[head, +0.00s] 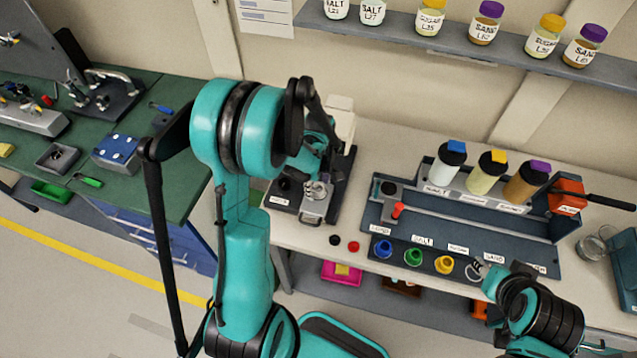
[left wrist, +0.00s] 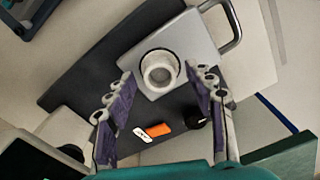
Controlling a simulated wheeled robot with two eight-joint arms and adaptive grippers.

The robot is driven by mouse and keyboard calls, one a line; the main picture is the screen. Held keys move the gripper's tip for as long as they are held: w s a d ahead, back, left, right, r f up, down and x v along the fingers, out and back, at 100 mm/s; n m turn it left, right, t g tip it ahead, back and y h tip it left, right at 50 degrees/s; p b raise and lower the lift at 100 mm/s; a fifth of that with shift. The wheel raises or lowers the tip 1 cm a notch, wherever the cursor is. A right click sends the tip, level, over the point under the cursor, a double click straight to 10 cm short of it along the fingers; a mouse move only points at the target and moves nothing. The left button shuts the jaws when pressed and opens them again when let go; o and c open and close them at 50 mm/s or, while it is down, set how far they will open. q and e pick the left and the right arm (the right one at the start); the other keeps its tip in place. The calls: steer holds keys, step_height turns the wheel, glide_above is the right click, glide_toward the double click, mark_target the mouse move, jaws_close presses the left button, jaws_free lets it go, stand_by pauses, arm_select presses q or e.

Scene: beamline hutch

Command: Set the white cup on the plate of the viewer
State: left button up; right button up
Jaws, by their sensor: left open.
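The white cup (left wrist: 160,72) is upright on the grey plate (left wrist: 196,42) of the viewer, inside a dark ring. In the head view the cup (head: 316,190) and the plate (head: 313,216) show below my left gripper (head: 318,168). My left gripper (left wrist: 162,88) is open in the left wrist view, with one finger on each side just short of the cup. Neither finger visibly grips it. The viewer's dark base (left wrist: 95,75) lies under the plate. My right gripper (head: 477,268) is at the front of the blue-grey rack; its fingers are too small to judge.
The rack (head: 400,230) holds several capped bottles and coloured rings. A black and a red cap (head: 353,246) lie on the bench beside the viewer. A green workbench (head: 130,170) stands at left. A shelf (head: 400,33) with jars runs above.

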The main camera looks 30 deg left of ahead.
arm_select(q)
step_height(320, 180, up, 12)
stand_by(0.5)
